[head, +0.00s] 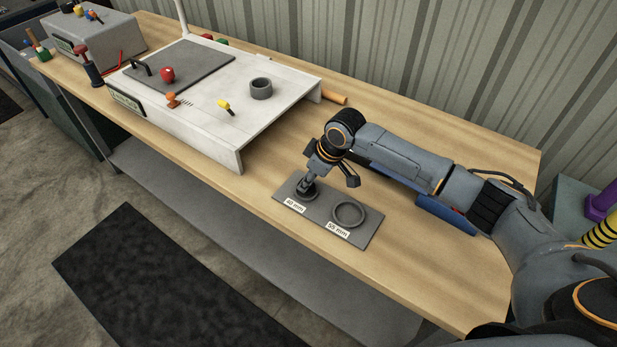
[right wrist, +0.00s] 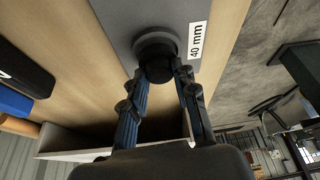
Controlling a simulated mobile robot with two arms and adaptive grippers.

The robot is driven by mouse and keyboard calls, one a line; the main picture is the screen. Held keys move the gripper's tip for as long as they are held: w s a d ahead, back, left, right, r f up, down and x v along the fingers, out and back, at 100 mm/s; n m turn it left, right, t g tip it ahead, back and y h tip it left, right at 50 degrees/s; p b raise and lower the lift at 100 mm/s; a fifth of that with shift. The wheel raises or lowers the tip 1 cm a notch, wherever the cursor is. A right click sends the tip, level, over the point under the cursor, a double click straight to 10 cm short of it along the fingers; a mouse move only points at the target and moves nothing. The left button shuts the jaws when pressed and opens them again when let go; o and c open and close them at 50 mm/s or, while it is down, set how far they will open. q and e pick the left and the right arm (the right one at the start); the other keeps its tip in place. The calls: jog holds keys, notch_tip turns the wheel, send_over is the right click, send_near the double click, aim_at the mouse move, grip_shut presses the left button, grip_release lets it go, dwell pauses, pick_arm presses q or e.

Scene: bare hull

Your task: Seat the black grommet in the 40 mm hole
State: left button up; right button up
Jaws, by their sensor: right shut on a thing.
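The grey plate (head: 322,225) lies on the wooden bench with two round collared holes. The collar labelled 40 mm (head: 312,196) is at its left end, and the larger one labelled 50 mm (head: 350,214) is at its right. My right gripper (head: 306,189) points down at the 40 mm hole. In the right wrist view its fingers are shut on the black grommet (right wrist: 157,66), which is at the grey 40 mm collar (right wrist: 151,42). How deep the grommet sits is hidden. My left gripper is in neither view.
A white raised panel (head: 205,125) stands left of the plate, carrying a grey ring (head: 261,89), a red knob (head: 167,74) and a yellow-tipped toggle (head: 226,106). An orange cylinder (head: 334,97) lies behind it.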

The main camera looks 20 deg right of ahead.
jog(key=shift+f, duration=0.7)
dwell(0.3)
jog(key=o, duration=1)
jog(key=shift+r, duration=0.1)
jog(key=v, duration=1.1)
jog(key=shift+s+d+r, duration=0.1)
jog(key=shift+s+r, duration=0.05)
jog(key=shift+r, duration=0.2)
